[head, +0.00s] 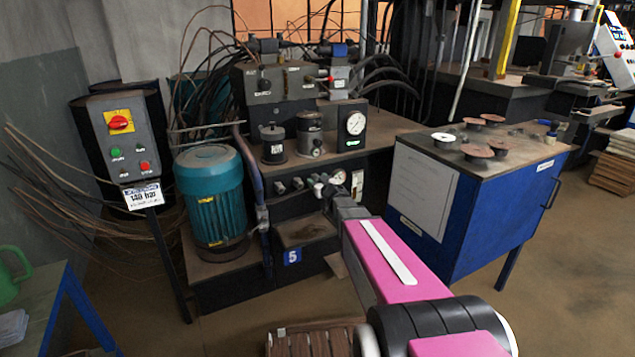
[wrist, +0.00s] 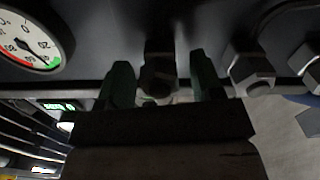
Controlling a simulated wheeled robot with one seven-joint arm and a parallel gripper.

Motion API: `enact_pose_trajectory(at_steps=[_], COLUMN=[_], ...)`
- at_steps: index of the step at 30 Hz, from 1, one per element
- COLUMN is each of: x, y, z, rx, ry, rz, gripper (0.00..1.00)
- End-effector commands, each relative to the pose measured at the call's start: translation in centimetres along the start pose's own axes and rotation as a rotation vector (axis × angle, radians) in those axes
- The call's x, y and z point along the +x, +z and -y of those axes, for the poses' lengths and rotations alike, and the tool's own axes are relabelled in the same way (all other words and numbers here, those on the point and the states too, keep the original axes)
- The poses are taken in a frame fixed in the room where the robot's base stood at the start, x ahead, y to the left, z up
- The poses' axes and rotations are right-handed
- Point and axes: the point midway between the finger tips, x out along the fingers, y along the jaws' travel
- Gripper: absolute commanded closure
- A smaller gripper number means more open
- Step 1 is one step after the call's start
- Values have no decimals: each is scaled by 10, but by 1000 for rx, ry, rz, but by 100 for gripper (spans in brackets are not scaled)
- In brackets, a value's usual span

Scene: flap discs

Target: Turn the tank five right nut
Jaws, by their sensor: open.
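The tank five unit (head: 305,232) carries a blue "5" plate (head: 292,256) below a row of nuts and a gauge (head: 338,177). In the wrist view, several dark hex nuts stand in a row beside the gauge (wrist: 30,40). The nut nearest the gauge (wrist: 160,75) lies between the two green fingers of my open gripper (wrist: 160,82). In the head view the gauge is at the row's right end, so this appears to be the right nut. Whether the fingers touch it, I cannot tell. Another nut (wrist: 250,74) is outside the fingers. My gripper (head: 325,190) partly hides the row in the head view.
A blue cabinet (head: 505,215) with flap discs on top stands close to the right of my arm. A teal motor (head: 211,200) and a control box (head: 125,140) are at the left. A slatted wooden pallet (head: 315,340) lies in front. Bare floor shows between.

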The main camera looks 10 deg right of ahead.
Motion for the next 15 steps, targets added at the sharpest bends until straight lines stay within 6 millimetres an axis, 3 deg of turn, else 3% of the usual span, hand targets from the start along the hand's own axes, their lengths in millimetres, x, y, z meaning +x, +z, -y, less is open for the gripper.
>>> enact_pose_trajectory(at_steps=[8, 15], x=[-32, -78], y=[-1, -1], z=[1, 1], rx=[0, 1], ry=[0, 1], rz=[1, 1], gripper=[40, 40])
